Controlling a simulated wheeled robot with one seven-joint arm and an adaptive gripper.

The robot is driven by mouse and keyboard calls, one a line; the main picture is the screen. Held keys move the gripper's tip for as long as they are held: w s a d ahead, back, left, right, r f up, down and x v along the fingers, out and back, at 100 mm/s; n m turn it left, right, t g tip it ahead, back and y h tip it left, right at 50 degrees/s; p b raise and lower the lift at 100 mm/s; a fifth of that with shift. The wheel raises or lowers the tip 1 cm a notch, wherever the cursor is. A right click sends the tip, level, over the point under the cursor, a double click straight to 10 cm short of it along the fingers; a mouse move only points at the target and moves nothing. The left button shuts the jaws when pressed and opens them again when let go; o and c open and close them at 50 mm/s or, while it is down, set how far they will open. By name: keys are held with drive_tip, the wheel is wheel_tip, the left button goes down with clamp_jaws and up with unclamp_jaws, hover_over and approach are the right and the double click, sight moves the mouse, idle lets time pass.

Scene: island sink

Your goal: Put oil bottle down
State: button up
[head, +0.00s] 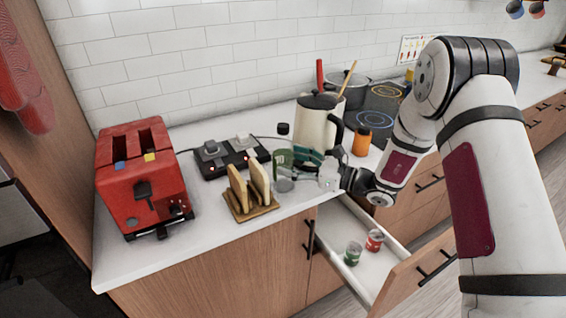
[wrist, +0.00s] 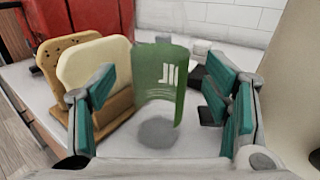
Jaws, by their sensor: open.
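The oil bottle, clear with a green label (wrist: 160,85), stands upright on the white counter in the wrist view. In the head view its green label (head: 281,158) shows beside the bread rack, partly hidden by my gripper. My gripper (head: 304,158) is open, with its teal finger pads on the left and right of the bottle in the wrist view (wrist: 163,92). Gaps show between the label and both pads.
A rack with bread slices (head: 252,190) stands close left of the bottle, and a red toaster (head: 143,180) further left. A cream kettle (head: 318,125) and an orange bottle (head: 362,140) are behind and right. An open drawer (head: 352,272) holding two cans juts out below.

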sight(283, 159)
drive_tip(key=shift+x, duration=1.55)
drive_tip(key=c, duration=1.7)
drive_tip(key=shift+o, duration=0.2)
drive_tip(key=shift+r, duration=0.1)
